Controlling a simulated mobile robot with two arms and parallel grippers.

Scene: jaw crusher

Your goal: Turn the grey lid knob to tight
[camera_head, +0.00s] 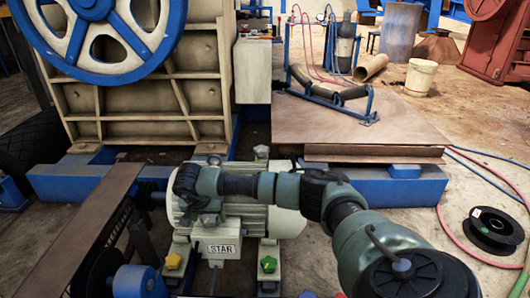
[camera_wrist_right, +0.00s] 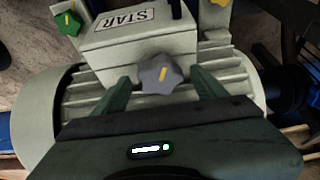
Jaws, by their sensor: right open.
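The grey lid knob (camera_wrist_right: 160,74) is a star-shaped knob with a short yellow mark on its face, which slants in the right wrist view. It sits at the edge of the motor's terminal box (camera_wrist_right: 140,40), which bears a STAR label. The box also shows in the head view (camera_head: 217,242). My right gripper (camera_wrist_right: 161,84) is open, with one finger on each side of the knob and visible gaps between. In the head view my right gripper (camera_head: 188,188) is over the motor, just above the box. My left gripper is not in view.
A green knob (camera_head: 268,264) and a yellow knob (camera_head: 173,262) are at the motor's feet. A belt guard (camera_head: 75,235) lies left of the motor (camera_head: 275,222). The blue crusher frame (camera_head: 405,188) runs behind. A black cable spool (camera_head: 494,231) lies at right.

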